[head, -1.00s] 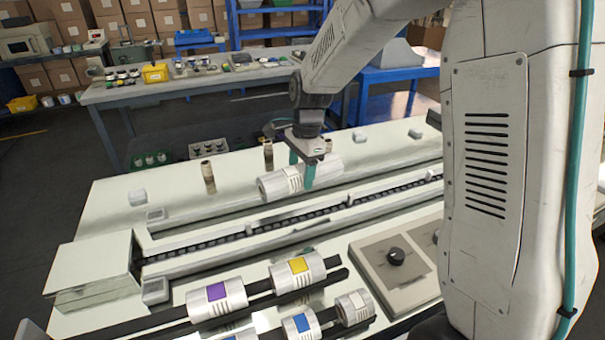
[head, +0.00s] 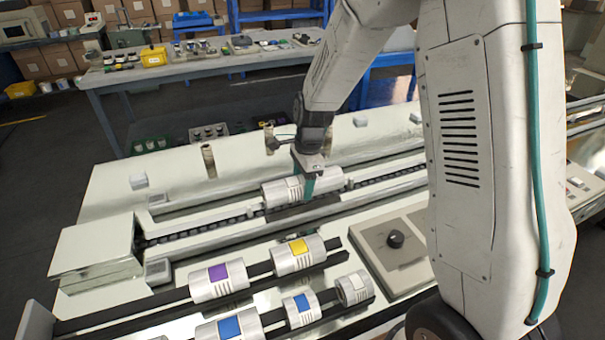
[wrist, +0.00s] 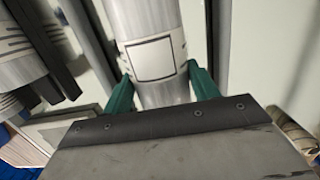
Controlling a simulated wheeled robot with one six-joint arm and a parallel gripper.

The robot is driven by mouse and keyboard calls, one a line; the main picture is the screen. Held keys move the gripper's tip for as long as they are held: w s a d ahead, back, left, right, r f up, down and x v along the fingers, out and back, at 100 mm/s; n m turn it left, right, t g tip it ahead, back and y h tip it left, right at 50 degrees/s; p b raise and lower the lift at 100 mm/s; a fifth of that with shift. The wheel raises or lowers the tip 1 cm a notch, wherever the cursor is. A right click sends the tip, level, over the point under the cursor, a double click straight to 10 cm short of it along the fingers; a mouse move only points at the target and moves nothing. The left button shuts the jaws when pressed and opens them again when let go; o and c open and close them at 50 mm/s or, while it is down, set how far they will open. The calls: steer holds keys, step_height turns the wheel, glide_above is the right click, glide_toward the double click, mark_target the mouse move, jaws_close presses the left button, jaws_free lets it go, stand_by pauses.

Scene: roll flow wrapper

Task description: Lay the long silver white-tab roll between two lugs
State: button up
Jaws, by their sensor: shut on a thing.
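The long silver white-tab roll (head: 328,181) is held lengthwise over the chain channel (head: 215,223) in the head view. Its white tab (wrist: 150,60) faces up in the wrist view. My gripper (head: 308,187) is shut on the roll, with a green finger on each side of it in the wrist view (wrist: 163,92). A pale lug (head: 350,183) shows just past the roll's right end; a second pale piece (head: 257,208), likely a lug, is near its left end. The roll hides the chain beneath, so I cannot tell whether it touches down.
Rolls with purple (head: 217,280), yellow (head: 297,257), blue (head: 302,310) and white tabs (head: 353,288) lie on dark rails in front. A knobbed control panel (head: 380,254) stands at right. A pale housing (head: 97,250) covers the channel's left end. Brown posts (head: 208,161) stand behind.

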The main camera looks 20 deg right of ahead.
steer(key=shift+f, duration=0.35)
steer(key=shift+f, duration=0.6)
stand_by(0.4)
steer(key=o, duration=1.7)
steer(key=r, duration=0.5)
steer(key=d+r, duration=0.1)
steer(key=r, duration=0.1)
steer(key=shift+r, duration=0.35)
